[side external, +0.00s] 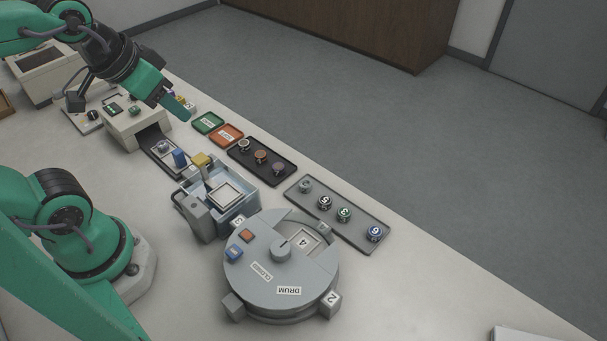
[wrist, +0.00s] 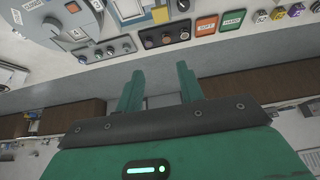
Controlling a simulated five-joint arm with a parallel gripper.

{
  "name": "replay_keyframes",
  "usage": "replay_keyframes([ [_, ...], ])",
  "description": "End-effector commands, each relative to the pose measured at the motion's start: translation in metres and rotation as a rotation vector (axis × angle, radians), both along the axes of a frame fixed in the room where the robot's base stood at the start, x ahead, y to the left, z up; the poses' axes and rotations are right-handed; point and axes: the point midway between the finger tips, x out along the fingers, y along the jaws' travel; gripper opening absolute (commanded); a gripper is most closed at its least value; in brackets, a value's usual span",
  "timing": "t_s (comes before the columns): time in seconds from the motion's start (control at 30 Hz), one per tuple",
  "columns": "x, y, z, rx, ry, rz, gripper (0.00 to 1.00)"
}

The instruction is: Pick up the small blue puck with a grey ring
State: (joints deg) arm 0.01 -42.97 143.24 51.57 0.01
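A small round puck with a blue top and a "6" label (side external: 375,233) sits at the near end of the long grey tray (side external: 352,228); it also shows in the wrist view (wrist: 82,59). It is the bluest puck I see; any grey ring is too small to make out. A green puck (side external: 344,214), a dark puck (side external: 325,202) and a grey puck (side external: 305,186) share that tray. My gripper (side external: 180,108) is raised at the far left, well away from the tray. In the wrist view my gripper (wrist: 157,80) is open, with nothing between its fingers.
A round drum (side external: 280,252) stands beside the long tray. A dark tray (side external: 262,161) holds grey, brown and purplish pucks. Orange (side external: 226,135) and green (side external: 208,123) trays lie beyond. A pale blue basin (side external: 237,207) and a press (side external: 135,121) stand left. Bare table lies right of the drum.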

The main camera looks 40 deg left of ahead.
Motion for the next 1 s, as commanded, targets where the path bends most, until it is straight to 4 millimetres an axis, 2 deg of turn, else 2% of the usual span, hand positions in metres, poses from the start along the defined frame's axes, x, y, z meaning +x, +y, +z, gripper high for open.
replay_keyframes([
  [0.27,0.010,-0.006,0.003,0.017,0.018,-0.055,0.38],
  [0.47,0.033,-0.021,0.009,0.059,0.058,-0.192,0.38],
  [0.77,0.082,-0.059,0.009,0.141,0.131,-0.475,0.38],
  [1.0,0.119,-0.098,-0.002,0.205,0.183,-0.707,0.38],
])
